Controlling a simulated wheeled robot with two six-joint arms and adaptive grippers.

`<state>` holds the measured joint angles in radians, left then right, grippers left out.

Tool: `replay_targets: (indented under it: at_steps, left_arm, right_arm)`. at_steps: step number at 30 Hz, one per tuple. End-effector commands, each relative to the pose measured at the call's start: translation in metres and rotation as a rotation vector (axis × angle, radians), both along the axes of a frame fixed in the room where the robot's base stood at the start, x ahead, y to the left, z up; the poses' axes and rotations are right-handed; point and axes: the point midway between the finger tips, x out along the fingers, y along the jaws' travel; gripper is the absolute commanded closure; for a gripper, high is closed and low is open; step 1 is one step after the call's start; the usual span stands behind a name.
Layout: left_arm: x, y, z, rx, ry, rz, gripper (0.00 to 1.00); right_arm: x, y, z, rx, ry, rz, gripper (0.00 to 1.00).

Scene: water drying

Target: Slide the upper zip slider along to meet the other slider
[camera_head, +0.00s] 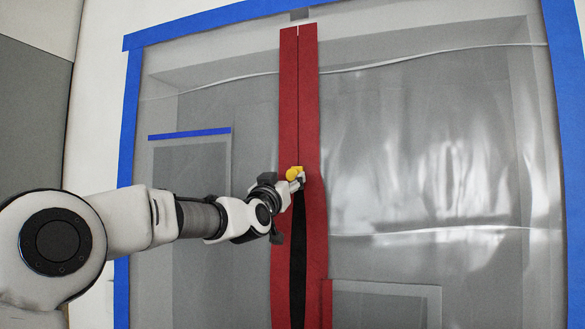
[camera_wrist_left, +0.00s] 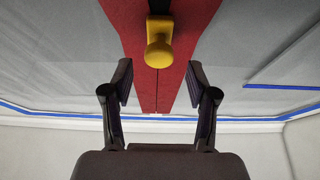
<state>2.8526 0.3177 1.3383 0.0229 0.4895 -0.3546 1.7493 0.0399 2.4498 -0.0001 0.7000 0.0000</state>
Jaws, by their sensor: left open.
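The yellow upper zip slider (camera_head: 293,174) sits on the red zip strip (camera_head: 289,90), which runs down the plastic sheet. It also shows in the left wrist view (camera_wrist_left: 158,45), with its knob facing the camera. The zip is shut above the slider and parts into a dark gap (camera_head: 298,250) below it. My left gripper (camera_head: 292,185) is at the slider in the head view, which partly hides the contact area. In the left wrist view its fingers (camera_wrist_left: 160,85) are spread with nothing between them, and the slider lies just beyond the tips. The other slider is not visible.
Clear plastic sheeting (camera_head: 420,150) hangs on both sides of the zip, framed by blue tape (camera_head: 130,120). A blue-topped panel (camera_head: 190,133) shows at the left. A grey wall (camera_head: 30,120) stands at the far left. The sheet's right side is free of my arms.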

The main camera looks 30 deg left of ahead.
Motion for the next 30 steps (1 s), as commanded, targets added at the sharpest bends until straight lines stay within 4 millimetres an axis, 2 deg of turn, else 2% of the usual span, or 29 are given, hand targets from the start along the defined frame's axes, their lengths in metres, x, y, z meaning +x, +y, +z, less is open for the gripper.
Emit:
replay_targets:
  at_steps: [1, 6, 15, 17, 18, 20, 21, 26, 30]
  left_arm:
    - [0.010, 0.002, 0.013, 0.002, 0.001, 0.001, 0.42]
    - [0.035, 0.008, 0.020, 0.002, 0.002, 0.000, 0.42]
    - [0.041, 0.009, 0.017, 0.000, 0.002, -0.002, 0.42]
    - [0.041, 0.009, 0.017, 0.000, 0.002, -0.002, 0.59]
    - [0.041, 0.009, 0.017, 0.000, 0.002, -0.002, 0.74]
    - [0.041, 0.009, 0.017, 0.000, 0.002, -0.002, 0.95]
    - [0.041, 0.009, 0.017, 0.000, 0.002, -0.002, 1.00]
    - [0.041, 0.009, 0.016, 0.000, 0.002, -0.002, 1.00]
    - [0.042, 0.009, 0.008, 0.000, 0.003, -0.002, 1.00]
  right_arm:
    - [0.000, 0.000, 0.018, 0.000, 0.000, 0.000, 0.60]
    - [0.000, 0.000, 0.036, 0.000, -0.001, 0.000, 0.60]
    - [0.000, 0.000, 0.035, 0.000, 0.000, 0.000, 0.60]
    - [0.000, 0.000, 0.035, 0.000, 0.000, 0.000, 0.60]
    - [0.000, 0.000, 0.035, 0.000, 0.000, 0.000, 0.60]
    - [0.000, 0.000, 0.035, 0.000, 0.000, 0.000, 0.60]
    - [0.000, 0.000, 0.035, 0.000, 0.000, 0.000, 0.60]
    - [0.000, 0.000, 0.035, 0.000, 0.000, 0.000, 0.60]
    - [0.000, 0.000, 0.028, 0.000, 0.000, 0.000, 0.60]
